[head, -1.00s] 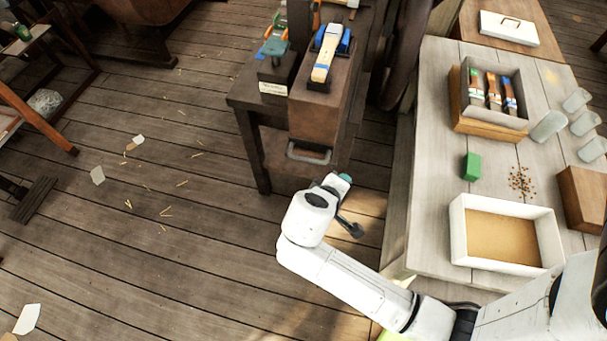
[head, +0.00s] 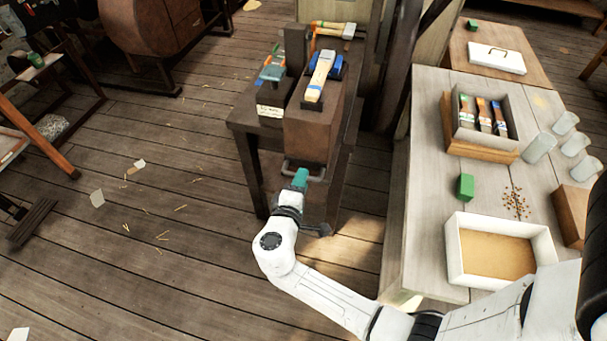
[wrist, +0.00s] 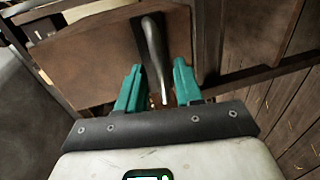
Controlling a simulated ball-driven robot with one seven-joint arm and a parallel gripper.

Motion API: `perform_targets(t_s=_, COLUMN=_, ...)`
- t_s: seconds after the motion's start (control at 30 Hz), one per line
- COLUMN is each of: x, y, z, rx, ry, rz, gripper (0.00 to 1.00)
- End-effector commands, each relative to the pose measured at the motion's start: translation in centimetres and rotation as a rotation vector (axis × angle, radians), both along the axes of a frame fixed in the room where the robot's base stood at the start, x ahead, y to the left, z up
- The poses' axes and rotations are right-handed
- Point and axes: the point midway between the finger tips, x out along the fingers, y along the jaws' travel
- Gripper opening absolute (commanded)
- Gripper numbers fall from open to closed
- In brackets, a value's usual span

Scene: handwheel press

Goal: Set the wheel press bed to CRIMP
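I cannot make out a handwheel, a press bed or a CRIMP mark in either view. My gripper (head: 300,178) is at the front of a brown box-like unit (head: 312,130) that has a grey bar handle (head: 318,175). In the wrist view the two teal fingers of my gripper (wrist: 158,84) are apart. The grey handle (wrist: 153,48) runs between them, with a gap showing on both sides. The brown front (wrist: 95,55) lies just beyond the fingertips.
A brush with a pale handle (head: 320,75) lies on top of the unit. A small labelled plate (head: 270,111) is beside it. At right, a pale table (head: 425,180) holds a white tray (head: 455,250) and a green block (head: 466,186). The floor at left is mostly open.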

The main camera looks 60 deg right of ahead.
Motion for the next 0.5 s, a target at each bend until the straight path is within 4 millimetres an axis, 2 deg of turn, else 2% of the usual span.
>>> perform_targets(t_s=0.2, x=0.8, y=-2.1, z=-0.5, rx=0.001, ry=0.0, rz=-0.001, gripper=0.35)
perform_targets(t_s=0.5, x=0.9, y=-2.6, z=-0.6, rx=0.001, ry=0.001, rz=-0.001, gripper=0.35)
